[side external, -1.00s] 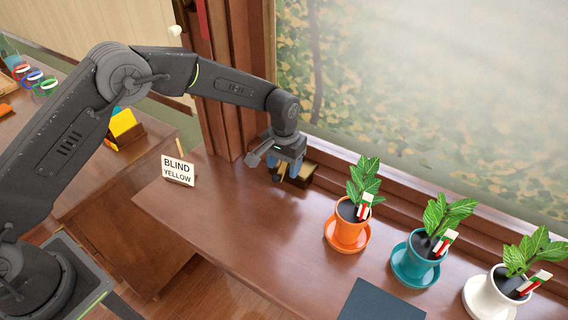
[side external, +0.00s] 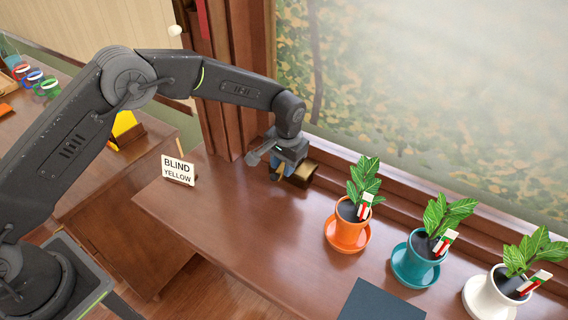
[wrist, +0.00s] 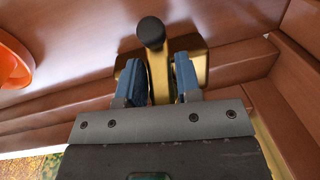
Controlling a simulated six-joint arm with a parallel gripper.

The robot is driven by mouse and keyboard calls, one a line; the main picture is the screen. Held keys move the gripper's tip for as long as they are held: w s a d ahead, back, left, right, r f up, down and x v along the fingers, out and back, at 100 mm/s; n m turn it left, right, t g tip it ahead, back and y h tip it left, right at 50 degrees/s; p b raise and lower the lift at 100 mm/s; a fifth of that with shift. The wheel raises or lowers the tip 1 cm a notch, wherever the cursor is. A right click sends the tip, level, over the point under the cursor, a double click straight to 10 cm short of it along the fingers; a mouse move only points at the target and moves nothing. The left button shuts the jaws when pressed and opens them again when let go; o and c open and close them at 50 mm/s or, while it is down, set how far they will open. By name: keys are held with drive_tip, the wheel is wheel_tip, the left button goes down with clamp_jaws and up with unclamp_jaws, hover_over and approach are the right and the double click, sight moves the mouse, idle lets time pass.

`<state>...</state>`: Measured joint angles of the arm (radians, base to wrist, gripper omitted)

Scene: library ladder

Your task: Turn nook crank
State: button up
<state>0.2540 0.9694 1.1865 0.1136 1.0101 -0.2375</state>
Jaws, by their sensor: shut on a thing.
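The nook crank is brass with a dark round knob (wrist: 151,32). In the wrist view its brass arm (wrist: 159,76) runs between the two blue fingers of my gripper (wrist: 158,82), which is shut on it. In the side view my gripper (side external: 281,172) is lowered at the window-side corner of the desk, and the brass crank housing (side external: 306,172) shows just right of it. The fingers hide part of the crank there. A small sign (side external: 178,169) reading "BLIND YELLOW" stands on the desk left of my gripper.
Orange (side external: 347,231), teal (side external: 418,264) and white (side external: 492,296) potted plants stand along the window side. A dark flat panel (side external: 381,300) lies at the front. The wooden window frame (side external: 340,160) is close behind my gripper. The desk's middle is clear.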

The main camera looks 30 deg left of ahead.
drive_tip(key=m+y, duration=0.2)
drive_tip(key=shift+a+t+y, duration=0.15)
drive_tip(key=shift+t+y, duration=0.15)
drive_tip(key=o, duration=0.9)
drive_tip(key=shift+r, duration=0.1)
drive_tip(key=v, duration=1.3)
drive_tip(key=shift+w+r, duration=0.1)
drive_tip(key=shift+r, duration=0.25)
